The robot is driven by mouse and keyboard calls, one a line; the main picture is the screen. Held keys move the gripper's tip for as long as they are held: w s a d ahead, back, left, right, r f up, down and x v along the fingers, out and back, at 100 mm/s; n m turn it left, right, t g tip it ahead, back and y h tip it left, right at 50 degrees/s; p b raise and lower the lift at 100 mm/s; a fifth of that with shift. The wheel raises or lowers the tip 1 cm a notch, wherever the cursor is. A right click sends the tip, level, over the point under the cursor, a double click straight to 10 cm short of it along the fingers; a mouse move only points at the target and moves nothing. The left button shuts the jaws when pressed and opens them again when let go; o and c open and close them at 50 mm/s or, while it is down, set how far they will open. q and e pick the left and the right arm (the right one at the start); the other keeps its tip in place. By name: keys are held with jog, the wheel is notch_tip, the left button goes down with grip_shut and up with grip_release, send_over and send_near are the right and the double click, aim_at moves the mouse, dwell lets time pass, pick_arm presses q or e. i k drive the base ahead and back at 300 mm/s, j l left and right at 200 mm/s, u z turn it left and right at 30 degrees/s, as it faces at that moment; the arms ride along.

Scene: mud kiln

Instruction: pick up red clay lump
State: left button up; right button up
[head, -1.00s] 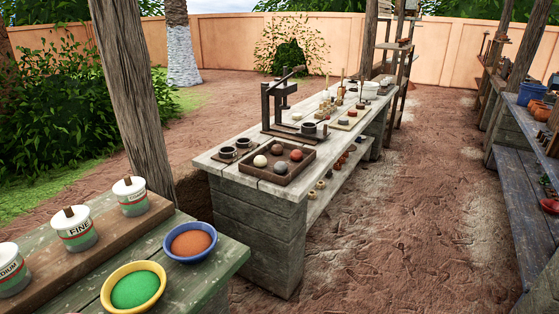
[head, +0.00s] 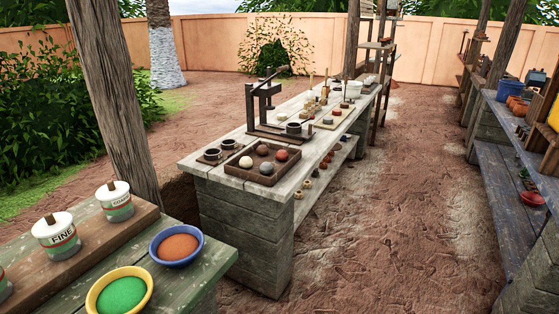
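A red-orange clay lump (head: 282,155) lies in a shallow dark wooden tray (head: 266,180) near the front end of the long workbench (head: 228,178). The tray also holds a white lump (head: 246,162), a brown lump (head: 262,149) and a grey lump (head: 266,168). The red lump is at the tray's right side, uncovered. Neither of my grippers shows in the head view.
A dark press (head: 265,108) and small dark cups (head: 212,154) stand beside the tray. A green table with a blue bowl (head: 200,251) and a yellow bowl (head: 92,300) is at the lower left. Dirt floor (head: 385,220) is clear between the workbench and right-hand shelves (head: 505,185).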

aim_at(282, 155)
jog(key=i+l+u, duration=0.1)
jog(key=u, duration=0.55)
jog(key=i+l+u, duration=0.25)
jog(key=i+l, duration=0.25)
jog(key=i+l+u, duration=0.15)
jog(key=l, duration=0.3)
jog(key=i+l+u, duration=0.1)
jog(key=i+l, duration=0.15)
jog(key=i+l+u, duration=0.15)
jog(key=l, duration=0.35)
jog(key=i, duration=0.05)
